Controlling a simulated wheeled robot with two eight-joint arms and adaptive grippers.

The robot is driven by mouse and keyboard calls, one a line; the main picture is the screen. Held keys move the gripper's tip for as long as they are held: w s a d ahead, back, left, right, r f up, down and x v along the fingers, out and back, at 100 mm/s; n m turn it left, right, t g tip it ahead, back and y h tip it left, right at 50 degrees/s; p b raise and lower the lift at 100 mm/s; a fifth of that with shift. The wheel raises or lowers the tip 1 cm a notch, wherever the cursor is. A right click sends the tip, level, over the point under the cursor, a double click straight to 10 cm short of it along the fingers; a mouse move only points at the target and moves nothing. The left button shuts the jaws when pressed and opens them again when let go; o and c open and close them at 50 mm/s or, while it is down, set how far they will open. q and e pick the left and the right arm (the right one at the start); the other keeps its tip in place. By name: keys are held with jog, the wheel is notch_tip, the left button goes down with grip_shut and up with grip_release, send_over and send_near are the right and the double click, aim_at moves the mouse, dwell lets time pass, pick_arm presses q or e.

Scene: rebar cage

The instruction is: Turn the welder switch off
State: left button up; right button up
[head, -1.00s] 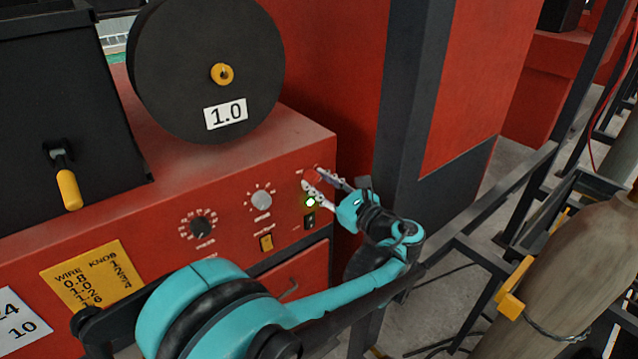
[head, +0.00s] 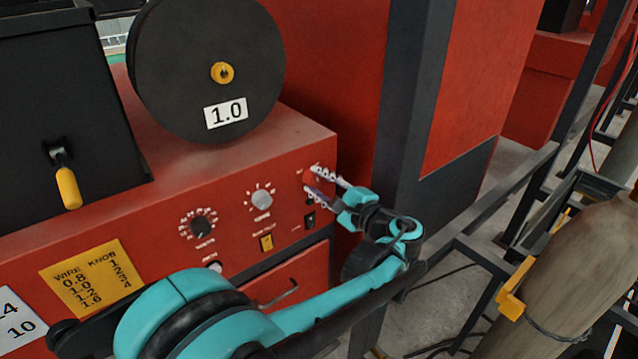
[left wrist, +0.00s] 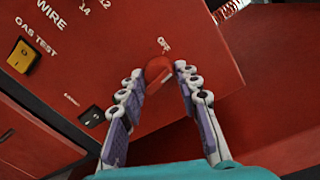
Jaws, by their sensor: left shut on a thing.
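The welder switch is a round red knob (head: 309,181) at the upper right of the red welder's front panel. It also shows in the left wrist view (left wrist: 159,71), with small white lettering just above it. My left gripper (head: 313,181) is at the panel, with its two fingers on either side of the knob and shut on it. In the left wrist view the fingers (left wrist: 157,77) flank the knob, one at each side. No lit green lamp shows below the knob. My right gripper is not in view.
A dark rocker (head: 310,219), a yellow switch (head: 266,243) and two dials (head: 262,199) sit near the knob. A black wire spool (head: 190,85) stands above the panel. A dark post (head: 410,130) and a gas cylinder (head: 580,265) are at the right.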

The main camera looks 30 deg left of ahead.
pick_arm(q)
jog(key=n, duration=0.3)
jog(key=shift+n, duration=1.9)
jog(key=shift+s+t, duration=0.1)
jog(key=shift+t, duration=0.2)
jog(key=o, duration=1.2)
jog(key=shift+c, duration=0.2)
jog(key=v, duration=1.2)
